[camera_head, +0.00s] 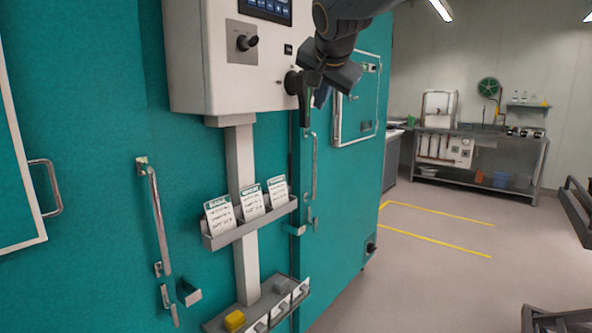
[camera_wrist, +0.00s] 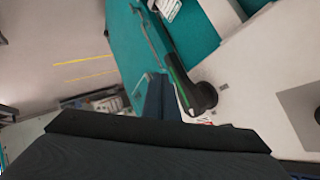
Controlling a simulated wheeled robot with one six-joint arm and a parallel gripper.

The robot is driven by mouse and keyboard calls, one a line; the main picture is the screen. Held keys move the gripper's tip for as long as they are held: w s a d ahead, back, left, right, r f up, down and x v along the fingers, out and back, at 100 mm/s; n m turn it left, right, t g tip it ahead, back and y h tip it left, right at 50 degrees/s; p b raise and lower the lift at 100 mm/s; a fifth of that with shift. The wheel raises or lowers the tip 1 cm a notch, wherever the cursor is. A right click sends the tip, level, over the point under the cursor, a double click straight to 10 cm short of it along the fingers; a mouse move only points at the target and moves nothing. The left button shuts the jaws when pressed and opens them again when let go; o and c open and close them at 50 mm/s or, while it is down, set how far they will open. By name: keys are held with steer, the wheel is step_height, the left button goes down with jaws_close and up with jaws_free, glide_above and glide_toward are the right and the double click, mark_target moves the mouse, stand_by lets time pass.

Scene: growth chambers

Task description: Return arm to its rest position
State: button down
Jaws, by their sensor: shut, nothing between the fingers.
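My arm comes down from the top of the head view. My gripper (camera_head: 321,98) is shut and empty, pointing down beside the right side of a white control box (camera_head: 215,75). A black lever (camera_head: 305,100) on a round knob sticks out from that box, just left of my fingers. In the wrist view, my dark gripper body fills the bottom. The shut fingers (camera_wrist: 160,98) show beside the black lever (camera_wrist: 185,80). I cannot tell whether they touch it.
Teal chamber doors (camera_head: 100,90) with metal handles (camera_head: 157,220) stand close by. Below the box are a card rack (camera_head: 250,228) and a lower tray (camera_head: 262,310) with a yellow block (camera_head: 234,320). Open floor (camera_head: 420,285) lies right; a bench (camera_head: 480,145) stands behind.

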steer(key=s+d+f+n+g, duration=0.1)
steer(key=s+d+f+g, duration=0.15)
steer(key=f, duration=0.65)
steer(key=s+d+f+n+g, duration=0.1)
steer(key=s+d+f, duration=0.2)
steer(key=f, duration=0.6)
steer(key=s+d+f+n+g, duration=0.2)
steer(key=s+d+f+g, duration=0.1)
steer(key=s+f, duration=0.9)
steer(key=s+d+f+n+g, duration=0.2)
steer(key=s+d+f+g, duration=0.2)
steer(key=s+f, duration=0.9)
steer(key=shift+s+d+f+n+h, duration=0.25)
steer(key=shift+s+d+n+h, duration=0.15)
steer(key=shift+s+d, duration=0.2)
